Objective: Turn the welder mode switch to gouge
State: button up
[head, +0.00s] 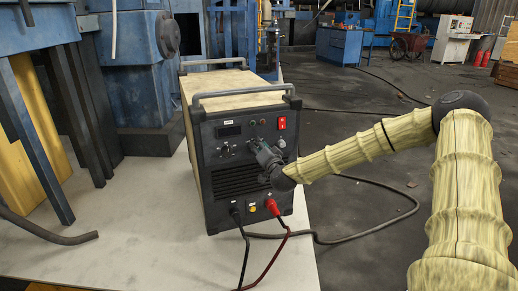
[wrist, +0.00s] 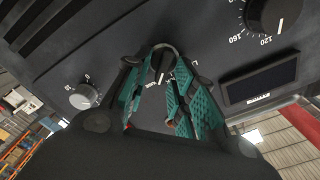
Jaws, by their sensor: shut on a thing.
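The welder (head: 213,140) is a dark-fronted box with yellowish sides, standing upright on a pale platform. In the head view my gripper (head: 268,155) is at the right part of its front panel. In the wrist view my gripper (wrist: 160,58) has its teal-padded fingers closed around a small black knob with a white pointer line, the mode switch (wrist: 161,72). The lettering around that knob is mostly covered by the fingers and cannot be read. In the head view my gripper hides the knob.
Beside the held knob are a smaller grey dial (wrist: 84,97), a large numbered dial (wrist: 268,14) and a dark display (wrist: 262,82). A red switch (head: 282,123) sits at the panel's upper right. Black and red cables (head: 272,258) hang from the lower front. Handles (head: 240,92) cross the top.

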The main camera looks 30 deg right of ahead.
jog(key=shift+d+f+m, duration=0.1)
jog(key=shift+d+m, duration=0.1)
jog(key=shift+m, duration=0.5)
jog(key=o, duration=0.7)
jog(key=shift+s, duration=0.1)
jog(key=shift+c, duration=0.2)
jog(key=shift+a, duration=0.1)
jog(key=v, duration=1.1)
jog(key=shift+s, duration=0.4)
jog(key=shift+a, duration=0.25)
